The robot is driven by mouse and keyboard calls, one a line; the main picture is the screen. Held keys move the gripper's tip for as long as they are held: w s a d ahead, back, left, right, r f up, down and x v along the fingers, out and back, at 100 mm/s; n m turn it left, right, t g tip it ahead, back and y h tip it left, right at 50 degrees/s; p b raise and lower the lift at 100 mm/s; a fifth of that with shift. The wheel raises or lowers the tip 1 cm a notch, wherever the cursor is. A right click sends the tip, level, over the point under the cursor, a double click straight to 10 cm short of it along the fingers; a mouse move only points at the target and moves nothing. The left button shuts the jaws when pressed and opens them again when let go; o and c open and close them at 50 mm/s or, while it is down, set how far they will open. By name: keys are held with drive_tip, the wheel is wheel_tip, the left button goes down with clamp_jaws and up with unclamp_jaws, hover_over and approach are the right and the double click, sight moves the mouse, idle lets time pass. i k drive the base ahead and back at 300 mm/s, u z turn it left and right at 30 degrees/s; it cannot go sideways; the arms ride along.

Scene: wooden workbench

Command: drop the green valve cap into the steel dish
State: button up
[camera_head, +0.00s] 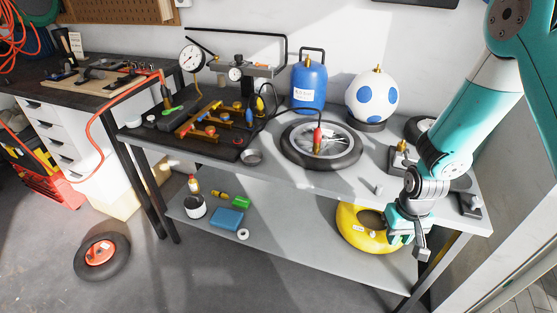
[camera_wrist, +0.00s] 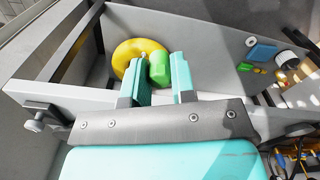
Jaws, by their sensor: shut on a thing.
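My gripper (camera_head: 405,236) is low at the right end of the bench, in front of the bench edge. In the wrist view its two teal fingers (camera_wrist: 157,60) are shut on the green valve cap (camera_wrist: 159,70), a small green cylinder. The steel dish (camera_head: 251,157) is a small round grey dish on the bench top near the front edge, left of the wheel. It is well to the left of my gripper, and I cannot make it out in the wrist view.
A spoked wheel (camera_head: 321,146) lies between the dish and my arm, with a blue bottle (camera_head: 309,82) and spotted ball (camera_head: 371,97) behind. A black mat (camera_head: 215,142) with tools is left. A yellow ring (camera_head: 362,236) and green block (camera_head: 241,202) lie on the lower shelf.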

sight(252, 158)
drive_tip(key=u, duration=2.75)
drive_tip(key=k, duration=1.3)
drive_tip(key=z, duration=1.65)
drive_tip(key=i, duration=0.8)
